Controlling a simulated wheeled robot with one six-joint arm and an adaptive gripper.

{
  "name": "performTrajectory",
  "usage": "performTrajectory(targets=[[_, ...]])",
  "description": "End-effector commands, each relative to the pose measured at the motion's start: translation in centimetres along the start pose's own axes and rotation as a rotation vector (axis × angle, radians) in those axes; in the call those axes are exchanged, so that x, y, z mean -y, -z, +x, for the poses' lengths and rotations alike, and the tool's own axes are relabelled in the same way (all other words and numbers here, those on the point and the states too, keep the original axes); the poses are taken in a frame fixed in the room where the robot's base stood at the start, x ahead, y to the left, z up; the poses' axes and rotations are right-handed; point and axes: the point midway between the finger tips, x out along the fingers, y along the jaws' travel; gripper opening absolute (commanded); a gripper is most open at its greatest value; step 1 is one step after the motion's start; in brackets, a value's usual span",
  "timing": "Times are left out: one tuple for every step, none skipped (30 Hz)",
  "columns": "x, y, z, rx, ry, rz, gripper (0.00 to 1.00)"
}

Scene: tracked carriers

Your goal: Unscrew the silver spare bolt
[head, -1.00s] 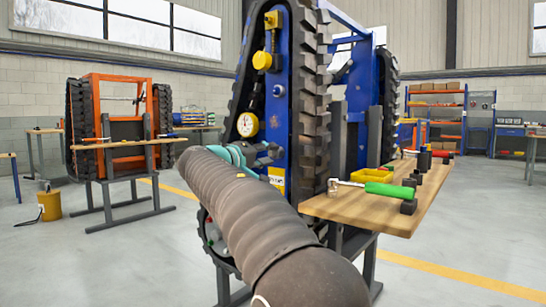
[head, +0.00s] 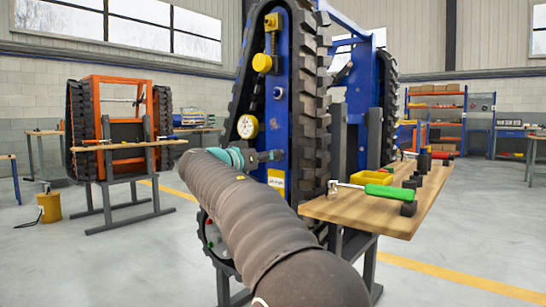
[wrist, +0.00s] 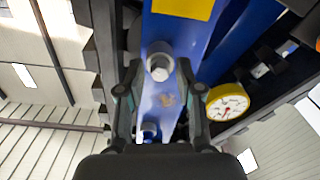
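A silver bolt head (wrist: 160,68) stands out from the blue carrier plate (wrist: 165,30) in the wrist view. My gripper (wrist: 158,66) is open, with one finger on each side of the bolt and a gap showing at both sides. Whether the fingertips reach as deep as the head is hard to tell. In the head view my gripper (head: 280,155) is close to the blue frame (head: 302,110), above a yellow label (head: 276,180); the silver bolt is hidden there. Another bolt (wrist: 150,130) shows between the finger bases in the wrist view.
A dial gauge (wrist: 228,105) sits beside the right finger; it also shows in the head view (head: 247,126). Black track (head: 314,120) runs along the frame. A wooden bench (head: 350,210) with a green-handled tool (head: 388,191) and yellow tray (head: 371,177) is at right.

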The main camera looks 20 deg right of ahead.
Motion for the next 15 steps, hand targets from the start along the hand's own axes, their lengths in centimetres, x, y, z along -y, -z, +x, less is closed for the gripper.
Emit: performTrajectory(targets=[[0.00, 0.00, 0.00, 0.000, 0.000, 0.050, 0.35], [0.00, 0.00, 0.00, 0.000, 0.000, 0.079, 0.35], [0.00, 0.00, 0.00, 0.000, 0.000, 0.113, 0.35], [0.00, 0.00, 0.00, 0.000, 0.000, 0.136, 0.35], [0.00, 0.00, 0.00, 0.000, 0.000, 0.154, 0.35], [0.00, 0.00, 0.00, 0.000, 0.000, 0.170, 0.35], [0.00, 0.00, 0.00, 0.000, 0.000, 0.180, 0.35], [0.00, 0.00, 0.00, 0.000, 0.000, 0.185, 0.35], [-0.01, 0.00, 0.00, 0.000, 0.000, 0.188, 0.35], [-0.01, 0.00, 0.00, 0.000, 0.000, 0.188, 0.35], [0.00, 0.00, 0.00, 0.000, 0.000, 0.187, 0.35], [0.00, 0.00, 0.00, 0.000, 0.000, 0.187, 0.35], [0.00, 0.00, 0.00, 0.000, 0.000, 0.187, 0.35], [0.00, 0.00, 0.00, 0.000, 0.000, 0.186, 0.35], [0.00, 0.00, -0.02, 0.000, 0.000, 0.186, 0.35]])
